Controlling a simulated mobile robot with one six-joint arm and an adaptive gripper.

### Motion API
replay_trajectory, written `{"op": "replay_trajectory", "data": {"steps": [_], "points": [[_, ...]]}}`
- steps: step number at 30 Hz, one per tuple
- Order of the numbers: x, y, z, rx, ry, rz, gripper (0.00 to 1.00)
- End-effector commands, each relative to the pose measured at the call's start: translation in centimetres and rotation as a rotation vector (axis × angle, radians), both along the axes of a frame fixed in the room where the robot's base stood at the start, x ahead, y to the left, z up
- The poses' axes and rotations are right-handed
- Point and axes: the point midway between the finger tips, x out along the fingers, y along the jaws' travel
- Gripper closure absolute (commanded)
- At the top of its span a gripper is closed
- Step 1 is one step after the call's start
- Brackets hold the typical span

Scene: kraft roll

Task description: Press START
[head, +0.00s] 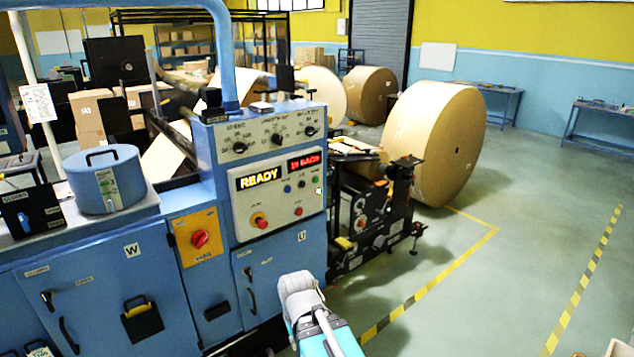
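The control panel (275,185) is on the front of the blue machine. Its left display (260,177) reads READY in yellow. A second display (304,162) has red characters that I cannot read surely. Below it are a small blue button (287,188), a dark red one (301,184) and a green one (314,180). A red button (298,211) and a red mushroom knob (260,220) sit lower. The button labels are too small to read, so I cannot tell which is START. A grey and teal part of my arm shows below the panel; my gripper's fingers do not show.
Three dark selector knobs (277,139) sit above the panel. A red rotary switch (200,239) is on a yellow plate to the left. Large kraft rolls (437,140) stand behind right. The floor (500,280) to the right is open, with yellow-black tape lines.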

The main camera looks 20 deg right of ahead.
Motion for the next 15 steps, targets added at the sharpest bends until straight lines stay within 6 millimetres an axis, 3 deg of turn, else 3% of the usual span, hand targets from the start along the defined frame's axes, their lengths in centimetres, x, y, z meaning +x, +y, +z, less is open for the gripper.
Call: {"op": "replay_trajectory", "data": {"steps": [2,15], "points": [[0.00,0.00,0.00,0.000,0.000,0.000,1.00],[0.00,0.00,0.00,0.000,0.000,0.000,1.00]]}}
